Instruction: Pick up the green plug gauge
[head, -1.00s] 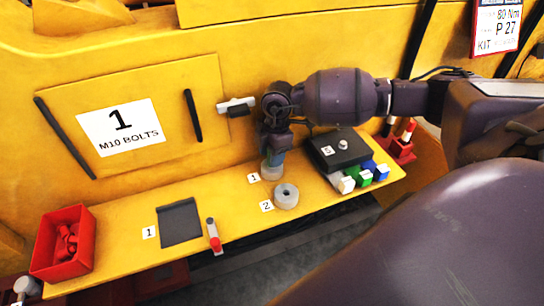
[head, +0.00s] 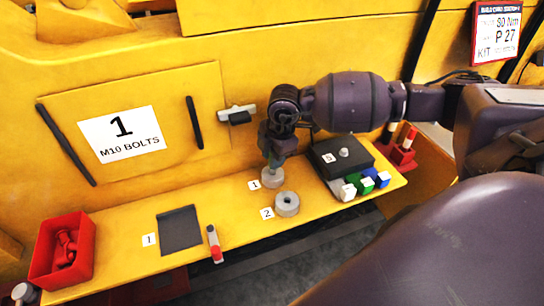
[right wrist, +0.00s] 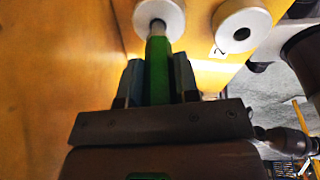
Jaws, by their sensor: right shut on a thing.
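My right gripper (head: 273,157) is above the shelf, with its fingers pointing down at the grey ring by label 1 (head: 272,180). In the right wrist view the right gripper (right wrist: 156,85) is shut around the green plug gauge (right wrist: 157,70), whose handle lies between the fingers. The gauge's pale pin end reaches to the hole of the ring (right wrist: 140,14); I cannot tell how deep it sits in it. In the head view the gauge is mostly hidden by the fingers. My left gripper is not in view.
A second ring (head: 288,205) stands close by at label 2. To the right are a black box (head: 325,158) and white, green and blue blocks (head: 367,185). A dark pad (head: 180,230), a red-ended tool (head: 214,243) and a red bin (head: 45,260) lie left. The yellow wall rises behind.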

